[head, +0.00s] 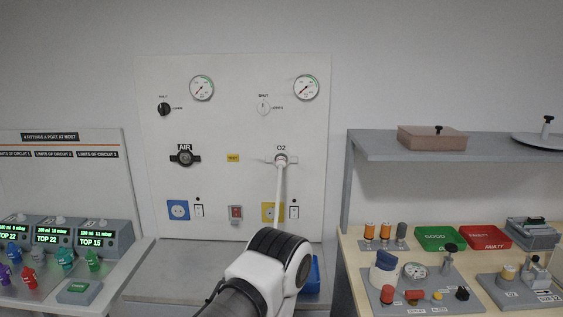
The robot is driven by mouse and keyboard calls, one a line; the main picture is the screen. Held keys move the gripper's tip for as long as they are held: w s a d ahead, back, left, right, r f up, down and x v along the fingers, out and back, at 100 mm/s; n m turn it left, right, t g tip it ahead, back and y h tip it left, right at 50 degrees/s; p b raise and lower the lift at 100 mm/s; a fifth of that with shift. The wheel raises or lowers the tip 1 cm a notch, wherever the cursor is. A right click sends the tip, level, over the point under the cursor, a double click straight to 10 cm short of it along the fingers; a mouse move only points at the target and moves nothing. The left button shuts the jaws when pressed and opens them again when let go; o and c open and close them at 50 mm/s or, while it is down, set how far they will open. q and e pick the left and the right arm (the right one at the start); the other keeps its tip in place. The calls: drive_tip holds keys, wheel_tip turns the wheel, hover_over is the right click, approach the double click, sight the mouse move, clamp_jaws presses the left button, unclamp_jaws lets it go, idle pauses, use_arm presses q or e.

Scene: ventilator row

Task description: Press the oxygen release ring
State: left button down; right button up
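The O2 outlet (293,159), with the release ring around it, sits on the right half of the white wall panel. A pale, thin hose or rod (279,195) runs from this outlet straight down and passes behind my arm. The ring's detail is too small to make out, and I cannot tell whether it is pressed in. One of my arms rises from the bottom centre, its white and black wrist joint in front of the panel's lower edge. No gripper fingers show; anything beyond the wrist is hidden behind it.
The dark AIR outlet (185,157) is left of O2. Two gauges (201,88) (306,88) and two knobs (164,109) (263,107) are above. Below are sockets (178,210) and a red switch (236,213). Cluttered benches flank the panel, with a green tray (438,237) at right.

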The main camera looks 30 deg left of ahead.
idle(0.6)
clamp_jaws()
idle(1.0)
